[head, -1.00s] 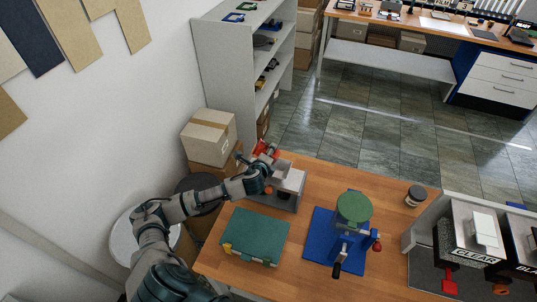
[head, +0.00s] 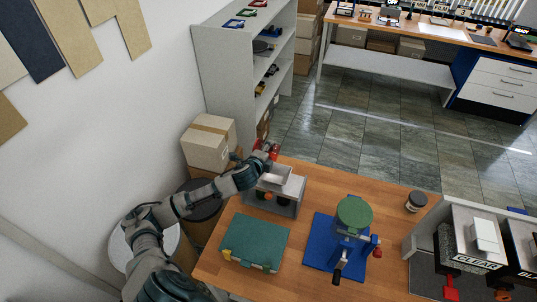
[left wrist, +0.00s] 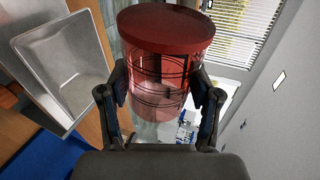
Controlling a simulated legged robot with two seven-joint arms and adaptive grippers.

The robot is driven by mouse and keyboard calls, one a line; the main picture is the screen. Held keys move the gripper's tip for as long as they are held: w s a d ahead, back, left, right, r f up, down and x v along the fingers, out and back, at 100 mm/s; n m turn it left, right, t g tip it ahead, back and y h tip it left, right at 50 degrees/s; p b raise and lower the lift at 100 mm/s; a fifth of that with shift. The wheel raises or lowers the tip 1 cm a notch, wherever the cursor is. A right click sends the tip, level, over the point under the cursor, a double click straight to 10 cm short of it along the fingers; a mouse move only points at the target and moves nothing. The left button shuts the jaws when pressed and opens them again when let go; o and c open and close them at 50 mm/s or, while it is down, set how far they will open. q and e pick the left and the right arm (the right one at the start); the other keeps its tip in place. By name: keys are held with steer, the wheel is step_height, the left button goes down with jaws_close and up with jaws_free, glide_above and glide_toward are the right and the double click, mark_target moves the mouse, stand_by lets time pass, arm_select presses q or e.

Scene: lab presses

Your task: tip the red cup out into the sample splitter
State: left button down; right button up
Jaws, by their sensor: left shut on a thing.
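The red cup (left wrist: 165,65) is between the two fingers of my left gripper (left wrist: 160,105), which is shut on it. The cup is see-through red with a thick solid red end at the top of the left wrist view; I cannot tell what is inside. In the head view the cup (head: 275,151) shows as a small red patch, partly hidden by my left gripper (head: 265,157), just behind the sample splitter (head: 284,207). The splitter's grey metal hopper (left wrist: 70,65) is beside the cup in the left wrist view, apart from it. My right gripper is out of view.
A green case (head: 254,240) lies in front of the splitter. A blue-based press with a green round top (head: 354,212) stands to the right, with a dark-lidded jar (head: 415,201) behind it. Cardboard boxes (head: 209,146) and a grey shelf (head: 222,70) stand beyond the table.

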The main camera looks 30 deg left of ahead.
arm_select(q)
steer(key=n+t+h+b, duration=0.1)
steer(key=n+h, duration=0.1)
steer(key=n, duration=0.1)
steer(key=n+t+h+b, duration=0.1)
steer(key=n+h+b, duration=0.1)
steer(key=n, duration=0.2)
steer(key=shift+s+a+f+t, duration=0.1)
steer(key=shift+s+f+t, duration=0.05)
steer(key=shift+t, duration=0.15)
steer(key=n, duration=0.1)
steer(key=n+t, duration=0.1)
steer(key=n, duration=0.1)
steer(key=shift+r+b, duration=0.25)
steer(key=shift+b, duration=0.1)
steer(key=n, duration=0.1)
steer(key=n+t+h, duration=0.1)
steer(key=shift+r+n, duration=0.25)
steer(key=shift+n, duration=0.15)
steer(key=n, duration=0.1)
steer(key=n+t, duration=0.1)
steer(key=shift+r+n, duration=0.35)
steer(key=shift+n, duration=0.05)
steer(key=shift+r, duration=0.15)
